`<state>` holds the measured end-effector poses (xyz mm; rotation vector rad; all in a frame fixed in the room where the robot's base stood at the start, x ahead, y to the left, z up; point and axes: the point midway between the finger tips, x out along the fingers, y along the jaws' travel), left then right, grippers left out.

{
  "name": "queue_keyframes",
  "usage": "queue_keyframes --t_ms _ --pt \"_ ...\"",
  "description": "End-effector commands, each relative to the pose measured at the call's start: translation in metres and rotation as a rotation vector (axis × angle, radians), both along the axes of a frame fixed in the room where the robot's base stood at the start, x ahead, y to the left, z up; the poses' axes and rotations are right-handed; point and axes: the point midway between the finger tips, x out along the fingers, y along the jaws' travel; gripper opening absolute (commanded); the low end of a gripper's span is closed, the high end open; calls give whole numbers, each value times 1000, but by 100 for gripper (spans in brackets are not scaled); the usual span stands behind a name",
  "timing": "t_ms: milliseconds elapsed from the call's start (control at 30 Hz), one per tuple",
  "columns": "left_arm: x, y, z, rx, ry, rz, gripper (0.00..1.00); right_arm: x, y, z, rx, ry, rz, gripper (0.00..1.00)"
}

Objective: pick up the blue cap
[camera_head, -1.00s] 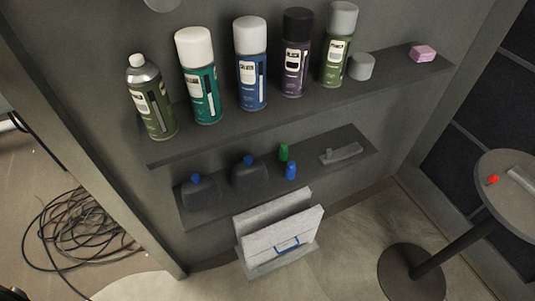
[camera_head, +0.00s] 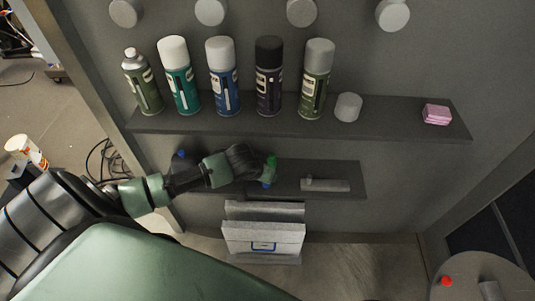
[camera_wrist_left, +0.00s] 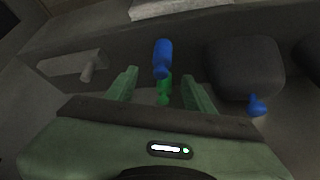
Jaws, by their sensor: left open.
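My left gripper (camera_wrist_left: 159,74) is open, a finger on either side, with nothing held. Another blue cap (camera_wrist_left: 256,104) sits on a dark bottle (camera_wrist_left: 243,65) to the right. I cannot tell whether the fingers touch anything. My right gripper is out of view.
The lower shelf (camera_head: 350,170) also holds a grey tool (camera_head: 325,185). The upper shelf (camera_head: 395,122) above holds several spray cans, a grey cylinder (camera_head: 347,107) and a pink block (camera_head: 436,114). A file holder (camera_head: 263,240) is below. A round table (camera_head: 455,275) is at lower right.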

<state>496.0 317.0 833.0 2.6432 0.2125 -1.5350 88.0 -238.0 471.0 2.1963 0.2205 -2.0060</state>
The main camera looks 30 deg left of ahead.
Motion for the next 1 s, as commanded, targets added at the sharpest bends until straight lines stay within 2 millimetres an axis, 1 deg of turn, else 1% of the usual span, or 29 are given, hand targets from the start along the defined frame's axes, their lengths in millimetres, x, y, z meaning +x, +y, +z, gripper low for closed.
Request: queue_keyframes --t_ms 33,233,400,500,600,833,867,900,967,1000 --pt "3 1 -6 -2 1 3 53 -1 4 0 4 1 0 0" --pt "11 2 -20 -2 1 0 53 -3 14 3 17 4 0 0" --pt "22 4 -40 -2 1 0 53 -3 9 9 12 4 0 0" --pt "29 5 -53 -2 1 0 53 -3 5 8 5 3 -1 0" --pt "32 5 -58 -2 0 -1 53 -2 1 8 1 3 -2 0" --pt "32 5 -60 -1 -1 -2 53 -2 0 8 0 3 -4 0" --pt "32 5 -60 -1 -1 -2 50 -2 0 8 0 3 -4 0" --pt "32 5 -60 -1 -1 -2 39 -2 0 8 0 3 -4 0" --pt "32 5 -60 -1 -1 -2 22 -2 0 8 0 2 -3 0" --pt "32 5 -60 -1 -1 -2 11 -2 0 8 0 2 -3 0"
